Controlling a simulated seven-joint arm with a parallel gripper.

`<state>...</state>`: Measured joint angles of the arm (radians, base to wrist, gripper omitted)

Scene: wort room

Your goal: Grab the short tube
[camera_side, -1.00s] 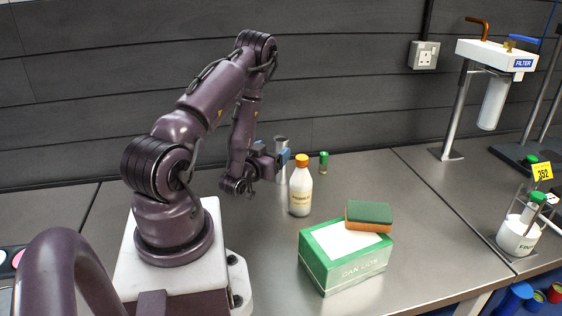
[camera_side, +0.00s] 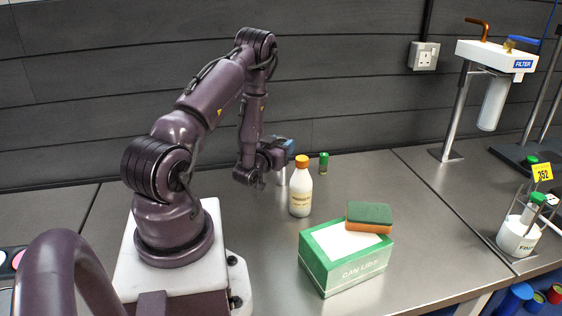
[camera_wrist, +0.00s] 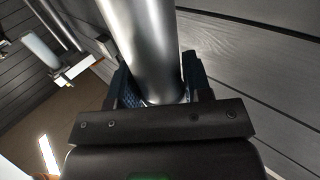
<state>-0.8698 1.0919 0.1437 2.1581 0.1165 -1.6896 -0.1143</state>
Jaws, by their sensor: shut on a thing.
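My gripper (camera_side: 284,147) is at the back of the bench, behind and left of the orange-capped bottle. Its blue jaws are shut on a shiny metal cylinder (camera_wrist: 153,45), which fills the space between them in the wrist view. In the side view only the lower part of the metal cylinder (camera_side: 282,177) shows under the jaws; whether it touches the bench is unclear. A short green-capped tube (camera_side: 323,163) stands upright on the bench, right of the gripper and apart from it. Which of these is the task's short tube, I cannot tell for sure.
The white orange-capped bottle (camera_side: 300,190) stands close in front of the gripper. A green-and-white box (camera_side: 345,262) carries a sponge (camera_side: 368,215). The bench between is clear.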

